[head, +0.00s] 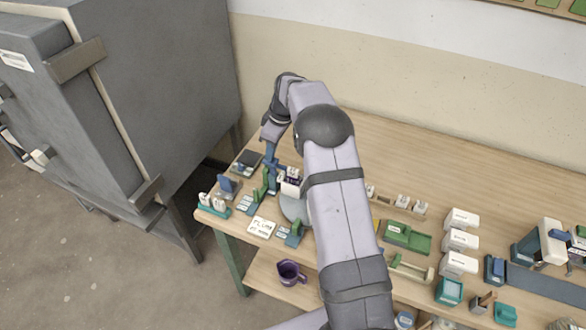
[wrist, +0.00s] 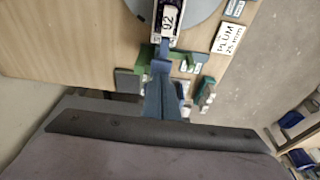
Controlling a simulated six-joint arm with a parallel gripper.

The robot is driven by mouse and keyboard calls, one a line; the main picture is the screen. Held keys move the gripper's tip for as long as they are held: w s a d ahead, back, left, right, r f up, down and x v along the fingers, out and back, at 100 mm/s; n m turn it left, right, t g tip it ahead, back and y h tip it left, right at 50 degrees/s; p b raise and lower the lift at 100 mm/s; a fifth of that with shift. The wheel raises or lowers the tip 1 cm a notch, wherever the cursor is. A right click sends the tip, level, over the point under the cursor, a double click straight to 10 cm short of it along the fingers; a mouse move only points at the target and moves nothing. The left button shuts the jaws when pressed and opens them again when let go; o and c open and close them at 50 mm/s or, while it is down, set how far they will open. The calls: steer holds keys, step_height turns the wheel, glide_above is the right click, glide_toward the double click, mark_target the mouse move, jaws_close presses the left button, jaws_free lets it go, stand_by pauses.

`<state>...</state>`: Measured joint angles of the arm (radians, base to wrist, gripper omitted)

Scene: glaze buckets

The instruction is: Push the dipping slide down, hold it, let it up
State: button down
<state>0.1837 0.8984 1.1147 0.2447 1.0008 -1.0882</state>
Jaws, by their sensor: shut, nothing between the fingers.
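My gripper (head: 270,164) reaches down at the left end of the table, its blue fingers together and empty. In the wrist view the shut fingers (wrist: 162,68) point up the picture. Their tips are right by a white-and-dark unit with a label "92" (wrist: 170,18), which appears to be the dipping slide. In the head view this white unit with a purple part (head: 291,180) stands just right of the fingers. I cannot tell whether the tips touch it. A round grey plate (head: 293,207) lies beside it, partly hidden by my arm.
A card reading "PLUM 25 mm" (wrist: 229,38) lies near the unit. Small green and blue fixtures (head: 229,187) crowd the left end. A purple jug (head: 290,272) stands on the lower shelf. A big grey cabinet (head: 170,80) stands left. The table's back strip is clear.

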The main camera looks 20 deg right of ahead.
steer(key=shift+r+p, duration=0.7)
steer(key=shift+r, duration=0.65)
steer(key=shift+r+p, duration=1.85)
steer(key=shift+r, duration=0.55)
steer(key=s+a+m, duration=0.1)
steer(key=s+m, duration=0.2)
steer(key=s, duration=0.9)
steer(key=s+a+m+g+h, duration=0.1)
steer(key=s+a+m, duration=0.1)
steer(key=s, duration=1)
steer(key=s+a+m+g+h, duration=0.1)
steer(key=s+m, duration=0.3)
steer(key=s, duration=0.7)
steer(key=shift+s+a, duration=0.4)
steer(key=shift+a, duration=0.35)
